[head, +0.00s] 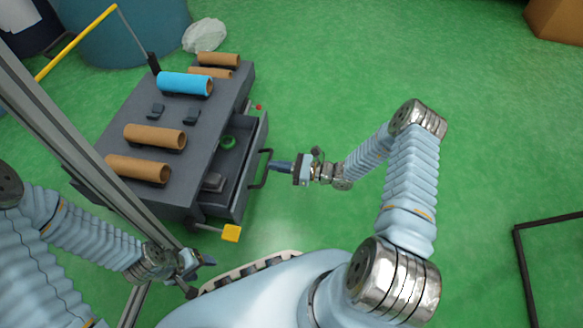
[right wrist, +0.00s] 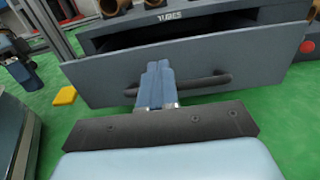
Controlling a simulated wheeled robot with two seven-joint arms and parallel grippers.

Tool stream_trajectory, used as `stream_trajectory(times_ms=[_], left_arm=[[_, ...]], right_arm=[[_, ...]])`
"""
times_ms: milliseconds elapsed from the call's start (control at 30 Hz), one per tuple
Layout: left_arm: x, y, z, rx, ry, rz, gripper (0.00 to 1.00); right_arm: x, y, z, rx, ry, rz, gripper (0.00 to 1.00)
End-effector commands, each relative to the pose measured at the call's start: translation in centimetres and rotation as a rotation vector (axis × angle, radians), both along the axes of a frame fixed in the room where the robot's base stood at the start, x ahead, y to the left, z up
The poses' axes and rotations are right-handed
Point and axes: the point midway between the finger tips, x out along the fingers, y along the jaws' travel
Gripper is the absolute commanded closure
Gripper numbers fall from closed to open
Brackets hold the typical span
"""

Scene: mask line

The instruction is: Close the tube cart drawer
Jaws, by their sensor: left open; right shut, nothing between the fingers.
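The dark grey tube cart (head: 150,120) stands at the left of the head view, with brown tubes and one blue tube (head: 185,83) on top. Its drawer (head: 238,185) is pulled out to the right and shows a green ring and a grey block inside. In the right wrist view the drawer front (right wrist: 105,80) fills the middle, with a dark bar handle (right wrist: 205,82). My right gripper (head: 271,167) is shut and empty, its fingertips at the handle; whether they touch it I cannot tell. My left gripper (head: 205,262) is open, low, in front of the cart's near end.
A yellow block (head: 231,233) is at the cart's near corner. A red button (right wrist: 307,46) is beside the drawer. A white bag (head: 205,35) and a teal bin (head: 125,40) stand behind. Green floor to the right is clear up to a black frame (head: 520,250).

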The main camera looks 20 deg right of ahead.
Motion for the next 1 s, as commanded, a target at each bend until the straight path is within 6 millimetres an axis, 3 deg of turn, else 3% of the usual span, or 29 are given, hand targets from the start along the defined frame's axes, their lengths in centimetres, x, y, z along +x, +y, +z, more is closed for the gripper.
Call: stream_trajectory(times_ms=[100,300,833,1000], left_arm=[[0.0,0.0,-0.4,0.000,-0.001,0.000,0.38],[0.0,0.0,-0.8,0.000,-0.002,0.002,0.38],[0.1,0.0,-0.9,0.000,-0.002,0.002,0.38],[0.1,0.0,-1.4,0.000,-0.002,0.002,0.38]], right_arm=[[1.3,2.0,-0.1,0.000,-0.001,0.003,1.00],[2.8,4.2,-0.1,0.000,0.000,0.002,1.00],[3.4,5.0,0.0,-0.001,-0.001,0.002,1.00],[4.7,7.2,-0.1,0.001,-0.002,0.004,1.00]])
